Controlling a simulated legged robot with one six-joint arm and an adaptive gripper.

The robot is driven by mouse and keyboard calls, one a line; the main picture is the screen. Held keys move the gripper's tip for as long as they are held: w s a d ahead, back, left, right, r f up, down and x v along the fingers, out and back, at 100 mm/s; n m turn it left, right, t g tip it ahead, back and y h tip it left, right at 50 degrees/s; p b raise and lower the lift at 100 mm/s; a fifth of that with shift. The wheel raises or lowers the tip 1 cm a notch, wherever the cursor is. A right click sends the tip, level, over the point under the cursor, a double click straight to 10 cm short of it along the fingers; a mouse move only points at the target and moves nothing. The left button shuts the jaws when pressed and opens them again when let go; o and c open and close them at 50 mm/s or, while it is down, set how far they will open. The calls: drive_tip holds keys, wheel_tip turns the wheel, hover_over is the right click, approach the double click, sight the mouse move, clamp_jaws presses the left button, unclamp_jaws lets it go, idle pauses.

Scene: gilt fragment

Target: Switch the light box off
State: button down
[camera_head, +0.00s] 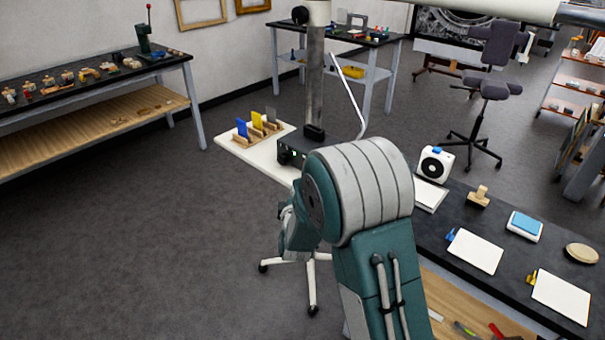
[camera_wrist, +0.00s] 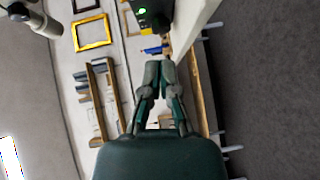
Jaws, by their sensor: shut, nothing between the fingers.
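A black box (camera_head: 291,150) with small details on its front stands on a white tabletop (camera_head: 236,147), by the foot of a grey post. In the wrist view a dark box (camera_wrist: 153,12) shows a lit green light and seems to be the same one. I cannot tell for sure whether it is the light box, and no switch can be made out clearly. My gripper (camera_wrist: 159,66) is shut and empty, its fingertips pointing toward the dark box and a blue piece, apparently short of the box. In the head view my arm hides the gripper's fingers.
A rack with blue, yellow and grey plates (camera_head: 257,121) stands left of the black box. A dark bench (camera_head: 470,215) at right holds a white device with a round dark face (camera_head: 435,164), white sheets (camera_head: 475,251) and a blue-topped pad (camera_head: 524,226). The floor at left is clear.

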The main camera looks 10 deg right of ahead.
drive_tip(key=w, duration=0.5)
drive_tip(key=w+d+f, duration=0.1)
drive_tip(key=w, duration=0.1)
drive_tip(key=shift+w, duration=0.3)
drive_tip(key=shift+w+d+f, duration=0.15)
drive_tip(key=shift+w+d, duration=0.6)
drive_tip(key=shift+d, duration=0.35)
drive_tip(key=shift+w+d+f, duration=0.1)
drive_tip(key=shift+w+d, duration=0.3)
drive_tip(key=shift+d, duration=0.2)
